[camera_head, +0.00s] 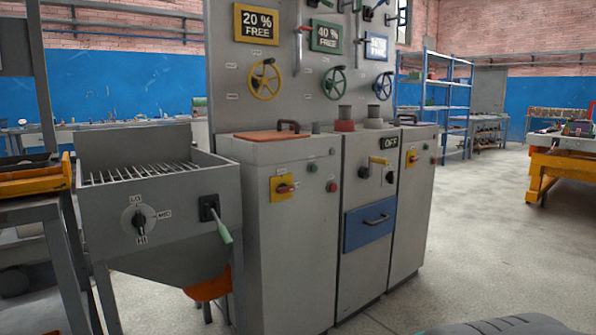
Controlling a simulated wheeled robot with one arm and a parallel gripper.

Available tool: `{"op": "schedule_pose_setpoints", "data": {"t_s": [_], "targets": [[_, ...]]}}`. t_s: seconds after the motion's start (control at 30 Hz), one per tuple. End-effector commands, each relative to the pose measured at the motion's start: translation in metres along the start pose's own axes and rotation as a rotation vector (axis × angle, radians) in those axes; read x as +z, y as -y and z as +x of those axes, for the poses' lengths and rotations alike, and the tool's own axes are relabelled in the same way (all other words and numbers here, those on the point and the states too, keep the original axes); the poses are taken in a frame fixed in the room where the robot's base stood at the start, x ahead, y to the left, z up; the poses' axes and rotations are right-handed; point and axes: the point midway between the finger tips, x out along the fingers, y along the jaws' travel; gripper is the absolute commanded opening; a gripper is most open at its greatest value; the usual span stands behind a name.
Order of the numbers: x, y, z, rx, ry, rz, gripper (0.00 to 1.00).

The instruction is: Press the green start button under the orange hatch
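The orange hatch (272,136) lies flat and closed on top of the left grey cabinet (290,235), with a dark handle (292,126) at its right end. A small green button (312,167) is on the cabinet's front face, below the hatch and toward the right. A small red button (332,186) is lower and to its right. A yellow plate with a red-handled rotary switch (284,188) is to its left. Anything beneath the closed hatch is hidden. My gripper is not in view.
A grey hopper (150,200) with a dial and green-handled lever stands left of the cabinet. Right of it are a cabinet with a blue drawer (368,222) and another grey cabinet (415,205). A panel with valve wheels rises behind. The floor (480,230) at right is clear.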

Motion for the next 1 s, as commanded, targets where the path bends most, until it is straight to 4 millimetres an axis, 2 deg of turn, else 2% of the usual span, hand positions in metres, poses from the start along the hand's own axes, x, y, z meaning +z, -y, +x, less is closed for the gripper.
{"op": "schedule_pose_setpoints", "data": {"t_s": [0.07, 0.77, 1.0], "targets": [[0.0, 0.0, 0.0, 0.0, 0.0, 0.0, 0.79], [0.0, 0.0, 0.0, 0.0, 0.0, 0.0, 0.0], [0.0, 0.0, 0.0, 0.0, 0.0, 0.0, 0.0]]}}
